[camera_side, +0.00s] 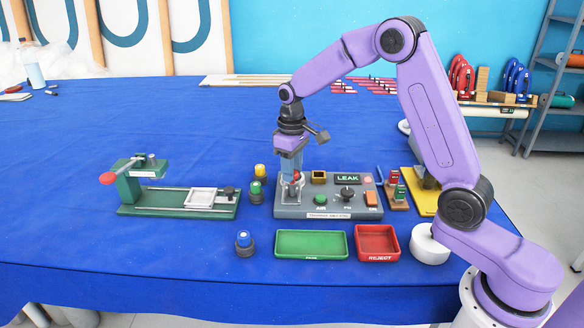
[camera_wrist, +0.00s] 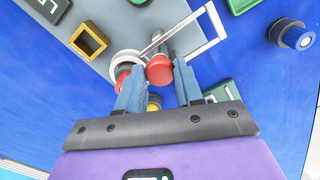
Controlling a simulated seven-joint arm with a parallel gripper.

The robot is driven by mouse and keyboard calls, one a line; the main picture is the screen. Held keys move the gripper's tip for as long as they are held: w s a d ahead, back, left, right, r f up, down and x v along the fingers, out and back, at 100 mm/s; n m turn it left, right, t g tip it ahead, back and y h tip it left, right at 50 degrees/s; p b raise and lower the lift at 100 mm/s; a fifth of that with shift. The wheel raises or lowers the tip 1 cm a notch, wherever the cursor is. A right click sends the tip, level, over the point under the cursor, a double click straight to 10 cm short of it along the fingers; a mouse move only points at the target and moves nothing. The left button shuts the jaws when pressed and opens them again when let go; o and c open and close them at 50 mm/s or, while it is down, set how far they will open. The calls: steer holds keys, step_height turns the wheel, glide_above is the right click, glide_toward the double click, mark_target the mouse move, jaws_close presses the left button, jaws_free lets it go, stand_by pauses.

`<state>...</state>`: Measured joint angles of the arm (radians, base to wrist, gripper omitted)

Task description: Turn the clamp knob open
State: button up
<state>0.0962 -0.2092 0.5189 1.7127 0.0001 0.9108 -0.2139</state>
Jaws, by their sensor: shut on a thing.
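A grey test panel (camera_side: 330,208) stands on the blue table, with a metal clamp (camera_side: 291,192) at its left end. The clamp's red knob (camera_side: 296,175) is at my gripper's fingertips. In the wrist view the red knob (camera_wrist: 160,71) sits between the two blue fingers of my gripper (camera_wrist: 158,75), which is shut on it. A metal lever (camera_wrist: 170,37) and an open frame (camera_wrist: 208,38) show just beyond the knob. A second red part (camera_wrist: 122,80) shows beside the left finger and is partly hidden by it.
A green fixture (camera_side: 170,210) with its own red knob (camera_side: 107,178) stands at the left. A green tray (camera_side: 310,245) and a red reject tray (camera_side: 377,243) lie in front of the panel. Several capped fittings stand left of the panel. The front-left table is clear.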

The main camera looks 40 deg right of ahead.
steer(key=shift+n, duration=0.4)
steer(key=o, duration=1)
steer(key=shift+o, duration=0.2)
steer(key=shift+r, duration=0.15)
step_height(320, 180, up, 17)
steer(key=shift+r, duration=0.1)
